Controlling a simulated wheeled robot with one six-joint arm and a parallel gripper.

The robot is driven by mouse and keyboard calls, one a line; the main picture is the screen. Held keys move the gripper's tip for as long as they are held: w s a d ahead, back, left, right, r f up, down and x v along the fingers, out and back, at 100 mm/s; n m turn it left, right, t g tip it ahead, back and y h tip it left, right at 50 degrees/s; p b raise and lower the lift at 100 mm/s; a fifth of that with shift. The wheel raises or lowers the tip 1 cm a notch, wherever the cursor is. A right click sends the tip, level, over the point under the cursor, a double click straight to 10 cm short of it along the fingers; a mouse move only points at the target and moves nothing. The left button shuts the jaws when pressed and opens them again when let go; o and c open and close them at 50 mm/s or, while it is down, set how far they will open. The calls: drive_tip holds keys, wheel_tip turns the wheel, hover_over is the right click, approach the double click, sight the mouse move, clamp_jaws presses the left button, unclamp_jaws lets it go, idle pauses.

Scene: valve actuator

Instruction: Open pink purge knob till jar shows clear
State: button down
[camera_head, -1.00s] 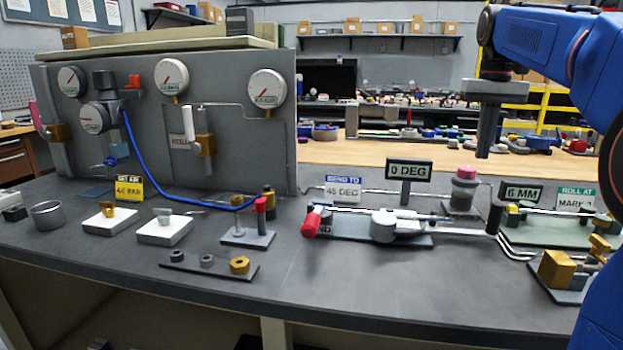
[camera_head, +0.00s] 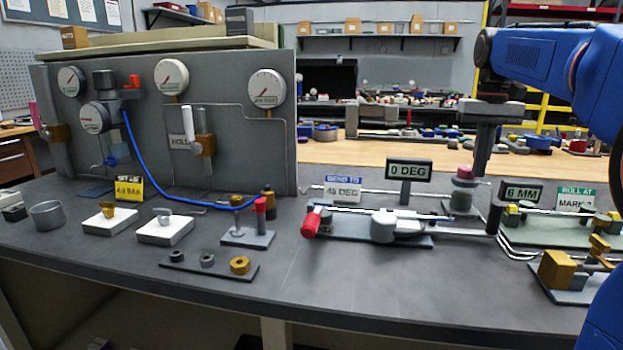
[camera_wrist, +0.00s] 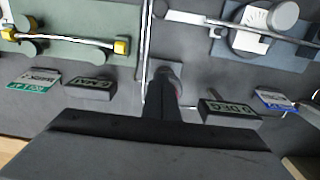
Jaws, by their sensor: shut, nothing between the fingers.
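The 0 DEG sign (camera_head: 410,170) and 6 MM sign (camera_head: 520,192) stand close on either side. A bending fixture with a red handle (camera_head: 311,224) lies in front. A gauge panel (camera_head: 230,150) is at left, with another pink handle (camera_head: 36,115) at its edge.

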drive_tip(key=shift+a, duration=0.75)
drive_tip(key=shift+w+a, duration=0.35)
drive_tip(key=shift+a, duration=0.35)
idle(0.6)
drive_tip(key=shift+s, duration=0.1)
drive_tip(key=shift+s+a+r, duration=0.1)
drive_tip(key=shift+s+a, duration=0.1)
drive_tip(key=shift+s, duration=0.05)
drive_tip(key=shift+r, duration=2.95)
drive_tip(key=d+f, duration=0.3)
drive_tip(key=f, duration=0.3)
drive_tip(key=shift+d, duration=0.15)
